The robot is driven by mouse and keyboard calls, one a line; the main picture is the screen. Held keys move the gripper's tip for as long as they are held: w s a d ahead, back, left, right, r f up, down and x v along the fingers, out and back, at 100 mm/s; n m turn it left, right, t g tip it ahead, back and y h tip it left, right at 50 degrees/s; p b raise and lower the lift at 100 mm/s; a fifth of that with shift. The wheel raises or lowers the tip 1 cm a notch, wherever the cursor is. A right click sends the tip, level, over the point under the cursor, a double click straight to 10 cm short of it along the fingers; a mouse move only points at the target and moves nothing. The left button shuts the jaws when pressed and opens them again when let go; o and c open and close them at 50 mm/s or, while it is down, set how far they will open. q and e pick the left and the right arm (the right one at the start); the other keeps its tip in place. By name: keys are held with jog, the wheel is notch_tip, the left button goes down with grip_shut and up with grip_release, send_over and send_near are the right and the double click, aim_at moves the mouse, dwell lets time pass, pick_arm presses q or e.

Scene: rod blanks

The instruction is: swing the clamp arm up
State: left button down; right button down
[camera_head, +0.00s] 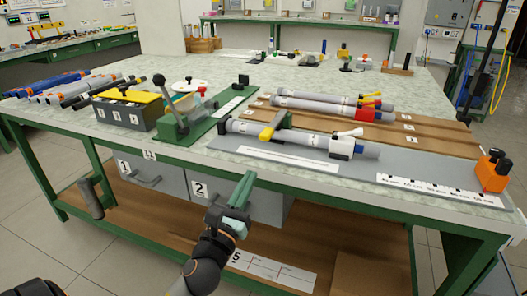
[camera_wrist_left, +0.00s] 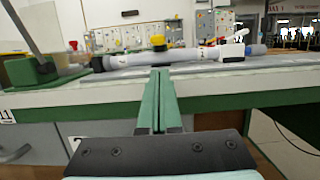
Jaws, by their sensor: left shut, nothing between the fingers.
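A grey-white rod (camera_head: 305,140) lies on a grey plate (camera_head: 400,168) near the table's front edge; it also shows in the left wrist view (camera_wrist_left: 185,55). A clamp with a yellow grip (camera_head: 267,133) crosses it, its grip low towards the front. The yellow part shows in the left wrist view (camera_wrist_left: 158,42). A white lever (camera_head: 350,132) sits on a holder farther right along the rod. I cannot tell for sure which is the clamp arm. My left gripper (camera_head: 247,178) is in front of the table edge, shut and empty, apart from the rod. My right gripper is not in view.
A green fixture (camera_head: 205,125) with a tall black-knobbed lever (camera_head: 160,83) stands left of the plate. More rods (camera_head: 320,104) lie on a brown board behind. An orange block (camera_head: 493,172) stands at the right corner. Drawers (camera_head: 208,190) hang below the tabletop.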

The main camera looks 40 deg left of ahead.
aim_at(263, 164)
pick_arm(q)
jog(key=x, duration=0.9)
jog(key=shift+w+r, duration=0.1)
jog(key=shift+w, duration=0.3)
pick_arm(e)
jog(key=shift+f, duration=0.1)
pick_arm(q)
jog(key=shift+r+p, duration=0.3)
jog(key=shift+p, duration=0.4)
jog(key=shift+s+p, duration=0.1)
jog(key=shift+p, duration=0.3)
jog(key=shift+g, duration=0.3)
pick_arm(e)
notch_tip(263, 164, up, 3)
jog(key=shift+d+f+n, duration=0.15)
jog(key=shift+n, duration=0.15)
pick_arm(q)
jog(key=shift+r+p, duration=0.25)
jog(key=shift+p, duration=0.4)
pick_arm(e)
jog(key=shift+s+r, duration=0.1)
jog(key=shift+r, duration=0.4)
